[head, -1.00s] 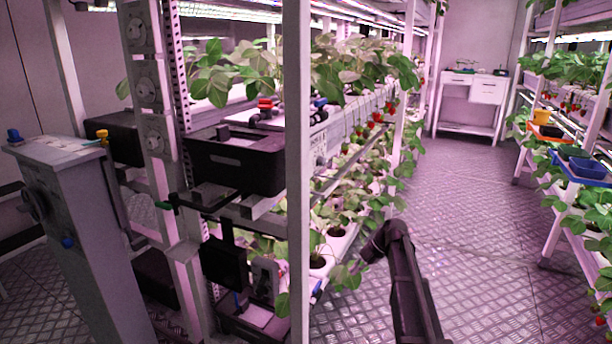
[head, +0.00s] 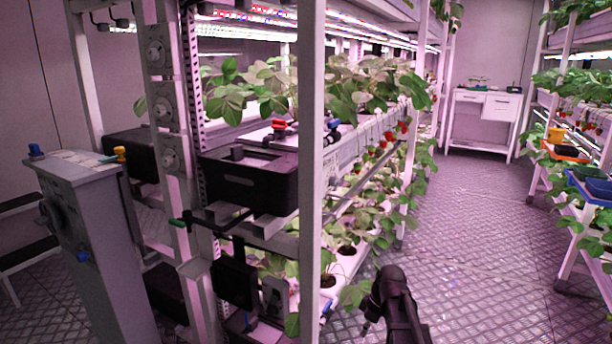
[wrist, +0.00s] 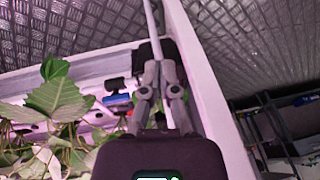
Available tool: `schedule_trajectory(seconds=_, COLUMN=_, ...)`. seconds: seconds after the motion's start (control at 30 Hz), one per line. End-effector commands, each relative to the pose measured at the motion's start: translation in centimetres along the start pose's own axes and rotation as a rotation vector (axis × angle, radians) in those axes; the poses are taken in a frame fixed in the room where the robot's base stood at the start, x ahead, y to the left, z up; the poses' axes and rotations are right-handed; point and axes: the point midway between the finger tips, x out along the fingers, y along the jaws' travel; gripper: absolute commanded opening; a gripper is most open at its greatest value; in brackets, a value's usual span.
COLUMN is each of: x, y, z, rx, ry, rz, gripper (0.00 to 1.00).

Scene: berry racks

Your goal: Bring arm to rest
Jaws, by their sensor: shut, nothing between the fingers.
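My arm (head: 398,308) shows at the bottom of the head view, folded low in front of the aisle floor, beside the left rack. My gripper (wrist: 158,66) shows in the wrist view, with its fingers together and nothing between them. Past the fingers are a white rack post and a dark block. Green leaves (wrist: 58,98) lie to the left of the gripper in that view, apart from the fingers. In the head view the gripper's fingertips are too small and dark to make out clearly.
The left rack's white post (head: 311,150) stands close to my arm. A black crate (head: 248,182) sits on that rack, and a grey control pedestal (head: 95,240) stands at left. The aisle floor (head: 480,220) is clear to a white table (head: 482,112). A right rack holds an orange tray (head: 565,153).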

Motion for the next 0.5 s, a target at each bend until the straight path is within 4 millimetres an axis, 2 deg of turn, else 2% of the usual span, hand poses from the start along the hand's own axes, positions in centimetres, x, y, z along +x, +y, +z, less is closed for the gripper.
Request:
schedule_trajectory(seconds=0.03, x=0.0, y=-1.1, z=0.6, rx=0.060, ry=-0.015, rz=0.009, gripper=0.00)
schedule_trajectory(seconds=0.5, x=0.0, y=-6.8, z=4.4, rx=0.666, ry=-0.120, rz=0.152, gripper=0.00)
